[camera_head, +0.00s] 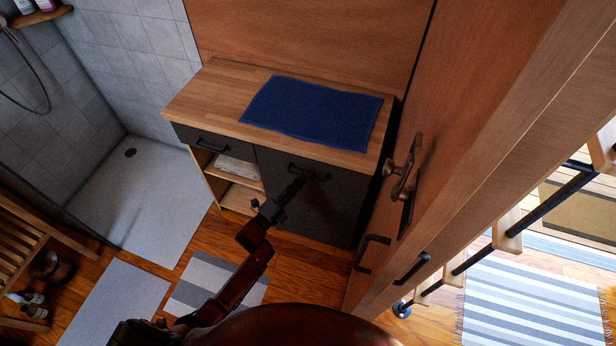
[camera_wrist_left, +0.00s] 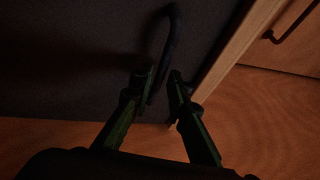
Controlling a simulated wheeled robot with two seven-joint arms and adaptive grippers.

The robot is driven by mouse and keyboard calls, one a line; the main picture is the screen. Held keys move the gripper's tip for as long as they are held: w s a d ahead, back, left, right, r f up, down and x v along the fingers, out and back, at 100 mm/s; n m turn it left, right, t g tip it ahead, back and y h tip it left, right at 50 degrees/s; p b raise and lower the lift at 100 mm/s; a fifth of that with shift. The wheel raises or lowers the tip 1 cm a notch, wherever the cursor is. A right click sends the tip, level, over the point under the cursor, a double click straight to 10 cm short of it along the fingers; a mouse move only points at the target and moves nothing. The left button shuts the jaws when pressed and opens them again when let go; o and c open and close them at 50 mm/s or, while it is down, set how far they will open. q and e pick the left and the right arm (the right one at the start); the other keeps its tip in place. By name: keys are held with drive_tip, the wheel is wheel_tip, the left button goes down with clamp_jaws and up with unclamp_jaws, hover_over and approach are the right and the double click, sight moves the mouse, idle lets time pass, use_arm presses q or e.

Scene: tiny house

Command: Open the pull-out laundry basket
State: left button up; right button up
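The pull-out laundry basket shows as a tall dark front panel (camera_head: 312,212) in the right half of the wood-topped cabinet; it looks flush with the cabinet. Its black bar handle (camera_head: 310,171) is near the panel's top edge and is partly hidden by my gripper. My left gripper (camera_head: 294,188) is at the handle, in front of the panel. In the left wrist view its two fingers (camera_wrist_left: 161,80) are apart, and the handle (camera_wrist_left: 172,35) runs down between them, close to the left finger. Contact cannot be told. My right gripper is not in view.
A blue towel (camera_head: 312,110) lies on the cabinet top (camera_head: 212,97). A drawer (camera_head: 215,143) and open shelves (camera_head: 238,187) are left of the panel. A wooden door (camera_head: 450,130) with a metal handle stands close at right. Striped rug (camera_head: 205,280) and wood floor lie in front.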

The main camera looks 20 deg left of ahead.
use_arm(q)
drive_tip(key=shift+x, duration=1.4)
drive_tip(key=shift+c, duration=0.4)
clamp_jaws()
